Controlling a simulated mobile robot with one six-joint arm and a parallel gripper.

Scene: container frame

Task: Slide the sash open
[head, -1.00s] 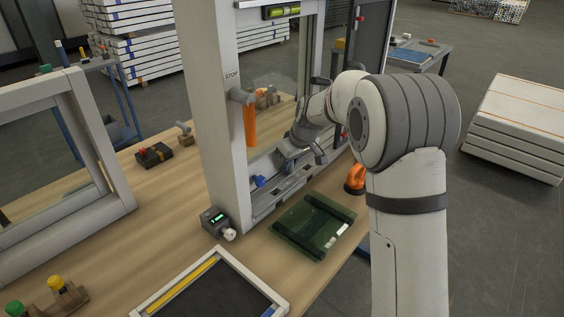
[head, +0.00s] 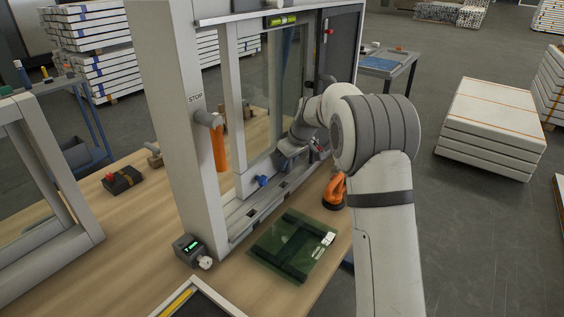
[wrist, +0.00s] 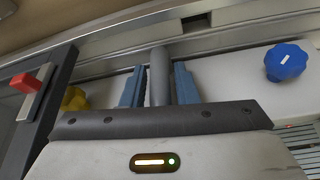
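The sash is a pale frame with clear glass, standing inside a larger grey-white frame (head: 178,130). Its near stile (head: 233,112) stands apart from the near post, with an open gap between them. A blue knob (head: 262,181) sits low on the sash and also shows in the wrist view (wrist: 286,62). My gripper (head: 284,160) is low against the sash. In the wrist view its blue-grey fingers (wrist: 159,84) stand close on both sides of a grey upright handle (wrist: 159,75) and look shut on it. My arm hides part of the far side in the head view.
An orange handle (head: 219,148) marked STOP projects from the near post. A green glass pane (head: 294,247), a small box with a green display (head: 189,247) and an orange suction cup (head: 333,192) are on the bench. A dark panel (head: 340,45) stands at the far end.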

